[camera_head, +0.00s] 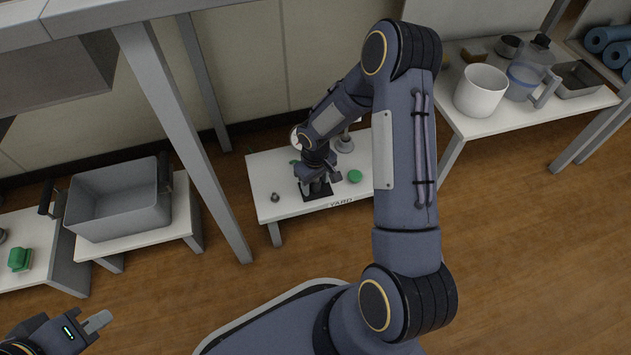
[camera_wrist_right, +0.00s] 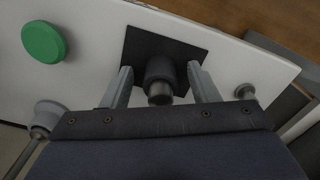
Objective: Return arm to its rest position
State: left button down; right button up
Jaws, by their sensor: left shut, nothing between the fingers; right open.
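My right arm reaches forward over a low white table (camera_head: 268,208) marked "YARD". My right gripper (camera_head: 319,188) is low over a black square pad (camera_head: 313,197) on that table. In the right wrist view, the right gripper (camera_wrist_right: 161,82) is open, its fingers on either side of a dark cylinder with a metal end (camera_wrist_right: 160,72). The cylinder stands over the black pad (camera_wrist_right: 136,50); a gap shows beside each finger. My left gripper (camera_head: 97,322) is shut and empty at the lower left corner of the head view.
A green disc (camera_head: 354,176) and a small metal knob (camera_head: 275,197) flank the pad. A grey bin (camera_head: 115,205) stands on a white stand to the left. The wooden floor at lower right is clear.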

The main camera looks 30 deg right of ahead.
notch_tip(320, 180, up, 6)
jog(key=p, duration=0.2)
jog(key=shift+p, duration=0.35)
jog(key=shift+r, duration=0.7)
jog(key=shift+r, duration=0.1)
jog(key=s+a+r+m+t+y, duration=0.1)
jog(key=s+r, duration=0.3)
jog(key=r, duration=0.5)
jog(key=s+r+m+t, duration=0.1)
jog(key=s+r, duration=0.3)
jog(key=r, duration=0.5)
jog(key=s+a+r+m+t+y, duration=0.1)
jog(key=s+a+r+t, duration=0.15)
jog(key=s, duration=0.45)
jog(key=s+a+r+t+y, duration=0.1)
jog(key=s+a+r+y, duration=0.1)
jog(key=s+a+r, duration=0.35)
notch_tip(320, 180, up, 36)
jog(key=s+d+p, duration=0.1)
jog(key=p, duration=3.6)
jog(key=shift+s+d+p, duration=0.3)
jog(key=shift+s+p, duration=0.05)
